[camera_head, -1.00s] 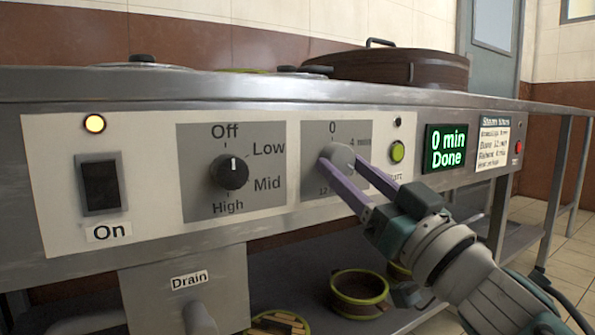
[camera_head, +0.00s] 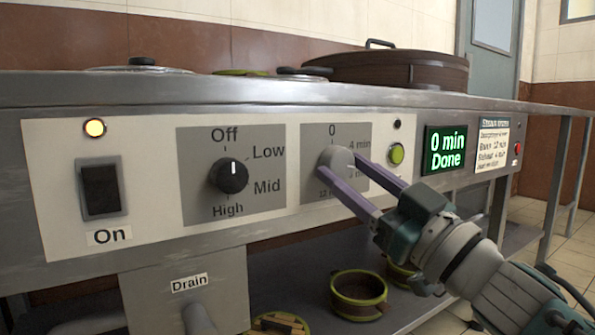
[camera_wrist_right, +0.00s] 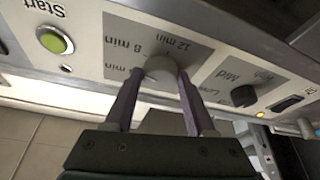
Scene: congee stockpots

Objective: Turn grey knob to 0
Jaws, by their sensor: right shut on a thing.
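The grey knob (camera_head: 337,160) sits on a grey dial plate with a 0 at its top, on the front panel. In the right wrist view the grey knob (camera_wrist_right: 161,69) shows between the two purple fingers. My right gripper (camera_head: 343,172) is shut on the grey knob, with one finger on each side. The right gripper (camera_wrist_right: 160,88) also shows in the wrist view. The knob's pointer mark cannot be made out. The display (camera_head: 446,149) reads "0 min Done". My left gripper is not in view.
A black knob (camera_head: 229,175) with Off, Low, Mid and High stands left of the grey one. A black switch (camera_head: 101,189) marked On is further left. A green Start button (camera_head: 396,153) is close to my right fingers. The steel counter edge (camera_head: 250,90) overhangs the panel.

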